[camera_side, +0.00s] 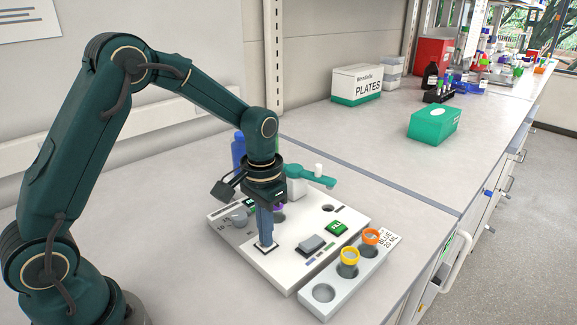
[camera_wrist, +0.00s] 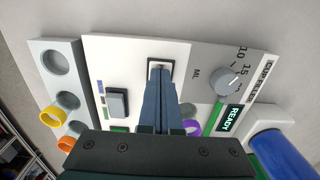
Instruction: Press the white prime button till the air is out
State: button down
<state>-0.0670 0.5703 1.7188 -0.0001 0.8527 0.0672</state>
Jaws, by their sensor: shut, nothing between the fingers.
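The white prime button (camera_wrist: 151,66) sits in a dark square frame on the white dispenser panel (camera_side: 285,262). My gripper's fingers (camera_wrist: 160,72) are shut and empty and point down onto it, covering most of it in the wrist view. In the side view my gripper (camera_side: 265,243) stands upright with its tips at the button; I cannot tell how far the button is pressed. A green READY display (camera_wrist: 230,118) and a grey dial (camera_wrist: 229,80) are beside it. A teal spout arm (camera_side: 312,176) rises behind. Whether air is in the line cannot be seen.
A grey rack (camera_side: 345,283) with yellow-ringed (camera_side: 350,256) and orange-ringed (camera_side: 371,237) tubes stands in front. A blue bottle (camera_side: 238,152) is behind.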

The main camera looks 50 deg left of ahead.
dwell(0.3)
jog(key=shift+r, duration=3.45)
jog(key=s+d+r+t, duration=0.1)
jog(key=s+r+t, duration=0.4)
jog(key=r, duration=0.4)
jog(key=s+d+f, duration=0.1)
jog(key=s+f, duration=0.2)
jog(key=s, duration=0.6)
jog(key=shift+s+t, duration=0.3)
jog(key=shift+s, duration=0.05)
